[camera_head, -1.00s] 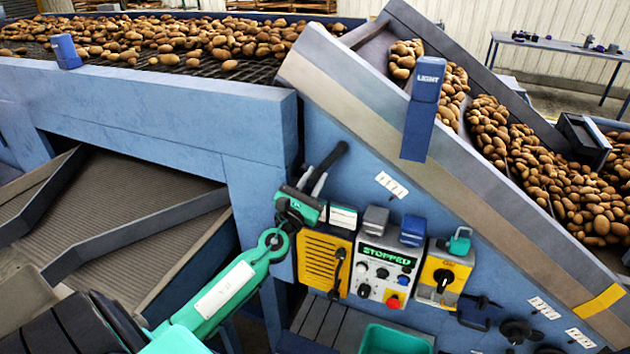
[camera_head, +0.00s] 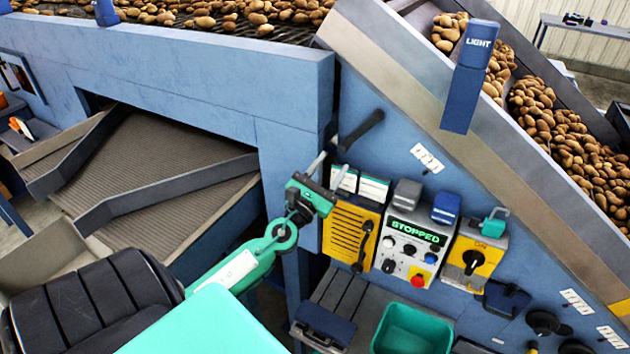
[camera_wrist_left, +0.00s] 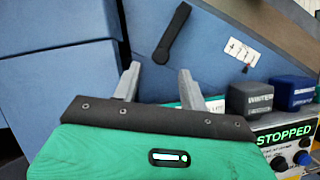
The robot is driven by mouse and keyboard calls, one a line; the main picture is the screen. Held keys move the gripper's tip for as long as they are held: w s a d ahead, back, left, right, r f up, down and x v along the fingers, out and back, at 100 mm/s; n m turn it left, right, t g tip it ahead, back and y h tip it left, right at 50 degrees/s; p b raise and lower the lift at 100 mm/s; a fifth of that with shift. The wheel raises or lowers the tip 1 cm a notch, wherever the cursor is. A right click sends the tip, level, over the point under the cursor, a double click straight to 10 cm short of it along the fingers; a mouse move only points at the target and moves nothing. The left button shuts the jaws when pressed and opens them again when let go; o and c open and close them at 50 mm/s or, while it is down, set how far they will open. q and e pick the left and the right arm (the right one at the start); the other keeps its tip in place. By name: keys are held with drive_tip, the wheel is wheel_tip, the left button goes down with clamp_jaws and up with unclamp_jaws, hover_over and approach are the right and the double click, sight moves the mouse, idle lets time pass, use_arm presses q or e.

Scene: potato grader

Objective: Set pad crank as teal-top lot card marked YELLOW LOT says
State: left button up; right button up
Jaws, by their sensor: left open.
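A dark crank handle (camera_head: 361,131) sticks out slanting from the blue machine side; it also shows in the wrist view (camera_wrist_left: 172,34). I cannot tell if it is the pad crank. My left gripper (camera_head: 328,168) is open and empty just below and left of it. In the wrist view its two grey fingers (camera_wrist_left: 160,84) stand apart with the handle beyond them, seemingly untouched. Two white cards with teal tops, the left one (camera_head: 344,178) and the right one (camera_head: 373,188), stand above the yellow box, beside the gripper. Their print is too small to read. My right gripper is out of view.
A control box (camera_head: 414,247) reads STOPPED, with grey and blue blocks above it. Right of it is a yellow switch box (camera_head: 474,260). A teal bin (camera_head: 412,328) sits below. The sloping potato conveyor (camera_head: 430,90) and blue LIGHT post (camera_head: 470,85) rise above.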

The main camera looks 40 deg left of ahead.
use_arm(q)
drive_tip(key=b+v, duration=0.2)
drive_tip(key=v, duration=0.4)
drive_tip(key=shift+s+b, duration=0.35)
drive_tip(key=shift+b, duration=0.05)
drive_tip(key=shift+f, duration=0.1)
drive_tip(key=shift+c, duration=0.2)
